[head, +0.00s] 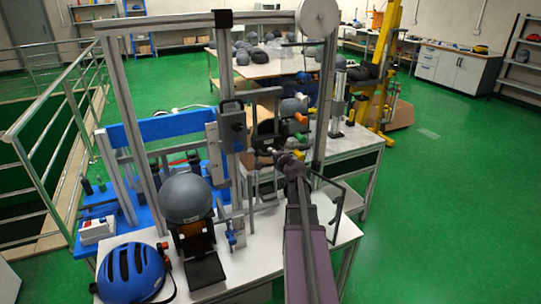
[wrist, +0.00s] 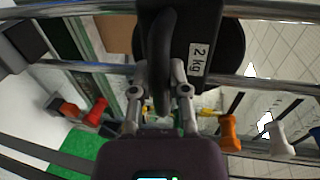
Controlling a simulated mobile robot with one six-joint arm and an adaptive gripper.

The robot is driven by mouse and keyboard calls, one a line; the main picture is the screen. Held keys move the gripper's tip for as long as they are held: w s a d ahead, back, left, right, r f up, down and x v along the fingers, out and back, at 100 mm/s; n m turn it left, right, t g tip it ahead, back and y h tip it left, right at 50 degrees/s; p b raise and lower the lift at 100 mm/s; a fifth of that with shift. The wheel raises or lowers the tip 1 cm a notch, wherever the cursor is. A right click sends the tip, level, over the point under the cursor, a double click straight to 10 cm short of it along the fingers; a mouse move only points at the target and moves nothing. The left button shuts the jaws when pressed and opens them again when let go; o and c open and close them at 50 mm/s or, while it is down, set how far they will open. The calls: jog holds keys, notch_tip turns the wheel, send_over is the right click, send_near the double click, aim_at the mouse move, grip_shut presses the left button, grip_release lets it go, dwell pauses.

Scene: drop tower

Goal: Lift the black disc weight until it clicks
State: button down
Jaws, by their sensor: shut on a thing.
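The black disc weight (wrist: 232,45) is at the top middle of the wrist view, with a "2 kg" label on a dark block at its front. A black curved handle on it comes down between the two fingers of my gripper (wrist: 158,88). The fingers are shut on this handle. In the head view my gripper (head: 283,158) reaches into the drop tower (head: 326,95) near its right post, with a dark round shape just behind it. The fingertips are small and partly hidden there, and I cannot see any latch clearly.
A grey helmet (head: 186,198) sits on a black stand on the bench (head: 250,258), left of my arm. A blue helmet (head: 132,272) lies at the front left. Metal rails cross the wrist view above and below the weight. Orange and white knobs (wrist: 229,132) are close by.

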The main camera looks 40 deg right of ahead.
notch_tip(320, 180, up, 12)
jog(key=p, duration=1)
jog(key=shift+f, duration=0.25)
jog(key=shift+w+d, duration=0.1)
jog(key=c, duration=0.6)
grip_release()
jog(key=shift+c, duration=0.2)
jog(key=shift+o, duration=0.2)
jog(key=shift+f, duration=0.1)
jog(key=shift+s, duration=0.2)
